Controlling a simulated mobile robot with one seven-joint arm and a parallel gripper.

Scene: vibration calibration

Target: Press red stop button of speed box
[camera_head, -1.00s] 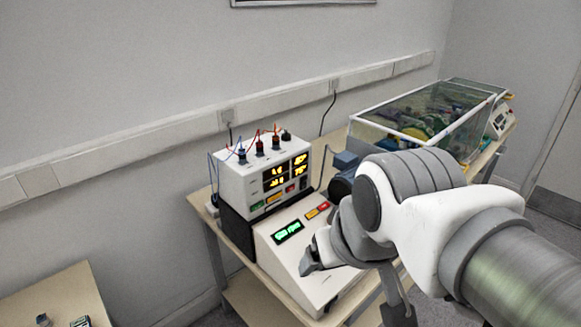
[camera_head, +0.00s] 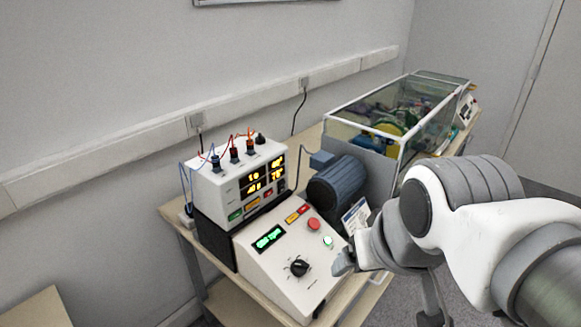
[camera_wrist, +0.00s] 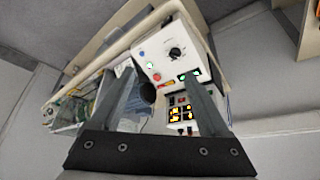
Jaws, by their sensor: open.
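The speed box (camera_head: 262,270) is a white sloped console with a green display (camera_head: 268,238) and a black knob (camera_head: 299,267). Its red stop button (camera_head: 313,224) is in plain view near the upper right of the panel, above a lit green button (camera_head: 328,241). My gripper (camera_head: 343,262) is at the panel's right edge, below and right of the red button and apart from it. In the wrist view my gripper (camera_wrist: 157,72) is open and empty, and the red button (camera_wrist: 156,77) shows between the fingers, beyond them.
A white instrument (camera_head: 238,185) with yellow readouts and plugged cables stands behind the speed box. A blue-grey motor (camera_head: 337,185) and a glass-walled case (camera_head: 370,125) stand to the right on the same bench. Another table (camera_head: 35,310) is at lower left.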

